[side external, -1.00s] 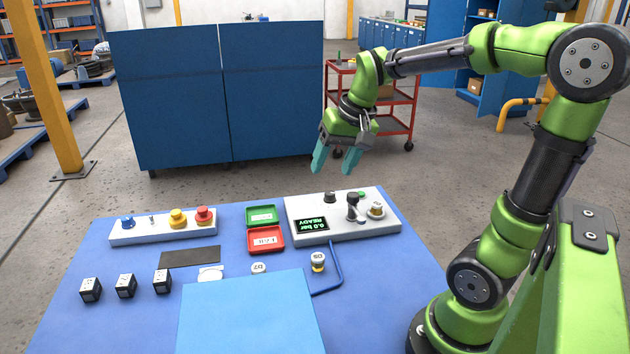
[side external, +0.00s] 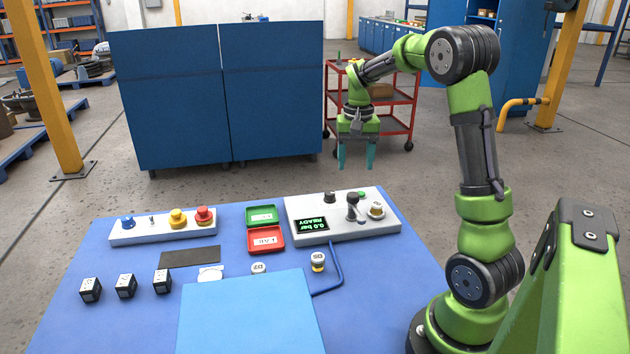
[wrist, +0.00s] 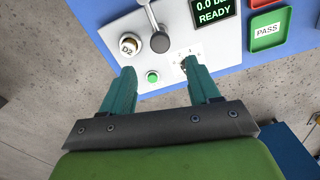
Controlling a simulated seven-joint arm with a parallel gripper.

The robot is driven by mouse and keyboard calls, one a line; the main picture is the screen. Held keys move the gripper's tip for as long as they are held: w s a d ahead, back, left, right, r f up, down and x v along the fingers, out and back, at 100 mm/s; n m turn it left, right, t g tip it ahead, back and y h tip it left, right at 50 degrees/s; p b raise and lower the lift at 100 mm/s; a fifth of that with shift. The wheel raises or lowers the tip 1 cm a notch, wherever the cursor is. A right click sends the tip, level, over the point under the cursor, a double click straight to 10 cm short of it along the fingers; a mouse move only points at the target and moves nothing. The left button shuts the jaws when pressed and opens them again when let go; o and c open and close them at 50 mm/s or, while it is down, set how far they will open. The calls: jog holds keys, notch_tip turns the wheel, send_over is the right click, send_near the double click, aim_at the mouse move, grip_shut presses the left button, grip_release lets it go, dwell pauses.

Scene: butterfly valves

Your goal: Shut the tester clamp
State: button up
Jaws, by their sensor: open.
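The tester (side external: 345,231) is a white box at the back right of the blue table; its display (side external: 312,225) reads 0.0 bar READY. Its clamp lever (side external: 352,203) stands up with a dark knob end; the knob (wrist: 160,42) shows at the top of the wrist view. A valve marked D2 (wrist: 130,46) sits beside the lever, with its label uncovered. A green button (wrist: 152,77) is on the tester's far side. My gripper (side external: 356,166) is open and empty, pointing down above and behind the tester. In the wrist view, one finger partly hides a dark dial (wrist: 184,63).
Green PASS (side external: 262,214) and red (side external: 266,239) trays stand left of the tester. A button panel (side external: 162,227) and several black blocks (side external: 126,286) are at left.

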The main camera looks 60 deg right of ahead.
aim_at(353, 194)
notch_tip(353, 194, down, 9)
jog(key=shift+f, duration=0.1)
dwell(0.3)
grip_shut()
